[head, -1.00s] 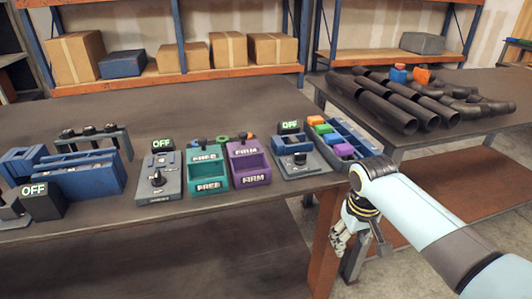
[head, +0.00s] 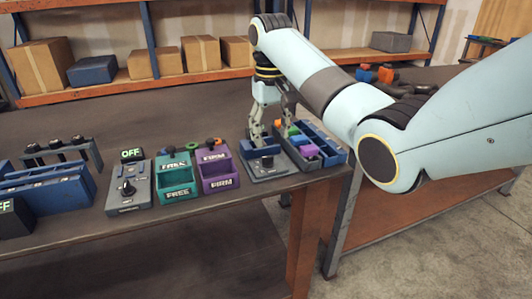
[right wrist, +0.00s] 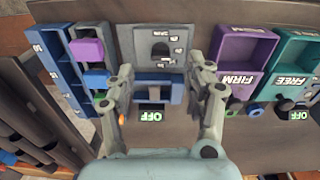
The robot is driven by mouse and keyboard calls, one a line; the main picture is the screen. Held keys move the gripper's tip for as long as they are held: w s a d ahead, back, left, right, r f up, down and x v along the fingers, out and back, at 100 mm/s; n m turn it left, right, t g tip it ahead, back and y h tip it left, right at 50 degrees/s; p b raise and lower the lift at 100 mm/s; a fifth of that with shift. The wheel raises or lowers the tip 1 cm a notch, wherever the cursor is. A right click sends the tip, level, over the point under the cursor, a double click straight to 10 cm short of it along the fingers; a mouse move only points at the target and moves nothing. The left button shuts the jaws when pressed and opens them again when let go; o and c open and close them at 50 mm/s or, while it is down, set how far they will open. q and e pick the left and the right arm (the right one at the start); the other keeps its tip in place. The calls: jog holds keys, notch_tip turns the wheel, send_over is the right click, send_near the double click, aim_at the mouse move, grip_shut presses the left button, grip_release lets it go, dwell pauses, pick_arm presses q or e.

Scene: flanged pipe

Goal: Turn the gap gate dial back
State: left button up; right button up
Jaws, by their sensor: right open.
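The gap gate unit, a grey plate (head: 268,175) with a blue block (head: 262,152), sits near the table's right end. In the right wrist view it shows as a grey plate (right wrist: 178,35) with a dark dial (right wrist: 160,49), a blue gate block (right wrist: 158,88) and a lit OFF sign (right wrist: 151,116). My right gripper (head: 271,133) is open above the unit. In the wrist view its fingers (right wrist: 161,70) stand on either side of the blue block, with nothing held between them. Whether they touch the unit I cannot tell. My left gripper is not in view.
A long tray (head: 322,140) with coloured blocks stands close on the unit's right. Purple FIRM (head: 221,183) and teal FREE (head: 178,190) bins stand to its left. Further left are a grey dial box (head: 127,190) with an OFF sign and a blue rack (head: 45,195).

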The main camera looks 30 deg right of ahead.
aim_at(268, 156)
jog(key=f, duration=0.2)
jog(key=w+f, duration=0.1)
jog(key=f, duration=0.2)
jog(key=w+f, duration=0.1)
jog(key=f, duration=0.1)
jog(key=shift+w+d+f+b, duration=0.1)
jog(key=shift+d+f+b, duration=0.15)
jog(key=shift+d+b, duration=0.1)
grip_shut()
dwell(0.4)
